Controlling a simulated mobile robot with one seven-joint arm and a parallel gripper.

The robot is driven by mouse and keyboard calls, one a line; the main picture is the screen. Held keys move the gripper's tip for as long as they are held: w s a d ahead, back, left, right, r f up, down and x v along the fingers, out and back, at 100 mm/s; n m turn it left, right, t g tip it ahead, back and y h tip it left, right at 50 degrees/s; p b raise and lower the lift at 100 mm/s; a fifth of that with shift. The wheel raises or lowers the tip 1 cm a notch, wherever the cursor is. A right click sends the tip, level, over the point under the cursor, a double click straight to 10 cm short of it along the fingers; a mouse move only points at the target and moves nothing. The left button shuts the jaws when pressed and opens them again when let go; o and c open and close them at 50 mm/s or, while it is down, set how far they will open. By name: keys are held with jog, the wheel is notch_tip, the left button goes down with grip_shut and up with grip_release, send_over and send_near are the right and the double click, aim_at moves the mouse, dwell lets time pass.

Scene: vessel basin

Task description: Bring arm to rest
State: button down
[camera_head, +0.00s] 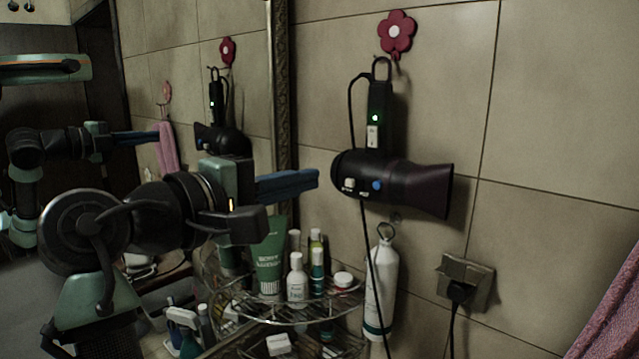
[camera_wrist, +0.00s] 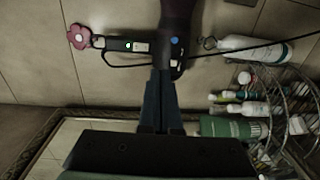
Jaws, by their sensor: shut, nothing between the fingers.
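My gripper (camera_head: 316,179) is shut and empty, its blue fingers together and pointing right toward a black hair dryer (camera_head: 400,182). The dryer hangs by its handle from a red flower hook (camera_head: 397,32) on the tiled wall. In the head view a narrow gap shows between fingertips and dryer. In the wrist view my shut fingers (camera_wrist: 162,75) overlap the lower edge of the dryer (camera_wrist: 176,22); I cannot tell depth there. My arm reaches in from the left at the height of the dryer.
A wire corner shelf (camera_head: 310,318) with several bottles and tubes stands below my gripper. A white bottle (camera_head: 381,285) hangs beside it. A mirror (camera_head: 190,70) is behind my arm. A socket (camera_head: 466,282) with a plugged cord and a pink towel (camera_head: 612,315) are at right.

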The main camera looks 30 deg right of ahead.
jog(key=shift+a, duration=0.2)
dwell(0.3)
jog(key=shift+s+a, duration=0.1)
